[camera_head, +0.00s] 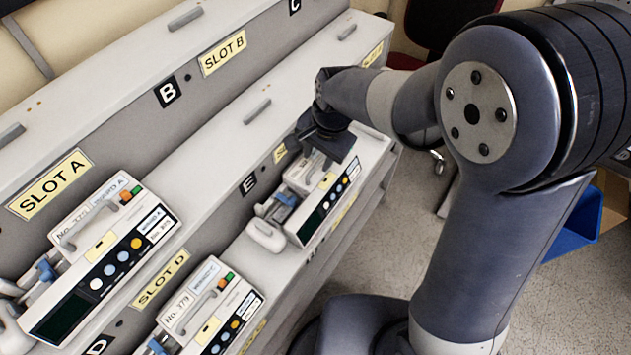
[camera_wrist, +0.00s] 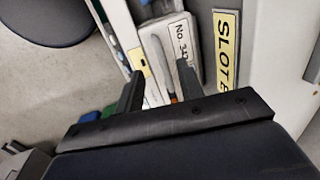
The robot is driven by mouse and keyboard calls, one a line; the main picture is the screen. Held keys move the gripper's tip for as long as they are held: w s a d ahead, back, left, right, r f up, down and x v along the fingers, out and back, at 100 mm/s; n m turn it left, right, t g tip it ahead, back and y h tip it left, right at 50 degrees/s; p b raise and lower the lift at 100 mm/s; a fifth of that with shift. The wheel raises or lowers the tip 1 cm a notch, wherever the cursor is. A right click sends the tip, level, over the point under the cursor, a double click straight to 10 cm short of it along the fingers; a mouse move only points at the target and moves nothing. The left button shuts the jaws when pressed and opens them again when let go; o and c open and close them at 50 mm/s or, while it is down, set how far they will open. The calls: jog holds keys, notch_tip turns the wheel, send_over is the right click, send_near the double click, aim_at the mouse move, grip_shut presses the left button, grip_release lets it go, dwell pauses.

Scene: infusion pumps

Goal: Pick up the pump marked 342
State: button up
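The pump in slot E (camera_head: 322,212) lies on the lower shelf, white with a dark screen and a row of coloured buttons. In the wrist view its label (camera_wrist: 181,40) reads "No. 34" with the last digit hard to make out. My gripper (camera_head: 318,160) is over this pump and hides part of its top. In the wrist view my gripper's two fingers (camera_wrist: 160,69) are spread apart, with the pump's grey handle (camera_wrist: 157,52) in line with the gap between them. I cannot tell whether the fingers touch the pump.
Another pump (camera_head: 105,250) lies by the SLOT A label on the upper shelf. A pump marked 379 (camera_head: 210,310) lies by SLOT D (camera_head: 160,279). The SLOT B space (camera_head: 223,52) shows no pump. A blue bin (camera_head: 572,225) stands on the floor at right.

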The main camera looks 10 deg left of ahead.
aim_at(313, 168)
jog(key=shift+w+a+f, duration=0.1)
jog(key=shift+a+f, duration=0.05)
jog(key=shift+f, duration=0.55)
jog(key=shift+w+a+f, duration=0.1)
jog(key=shift+a+f, duration=0.1)
jog(key=shift+f, duration=0.45)
jog(key=shift+w+a+f, duration=0.1)
jog(key=shift+a+f, duration=0.05)
jog(key=shift+f, duration=0.55)
jog(key=shift+c, duration=0.5)
grip_shut()
jog(key=shift+r, duration=0.1)
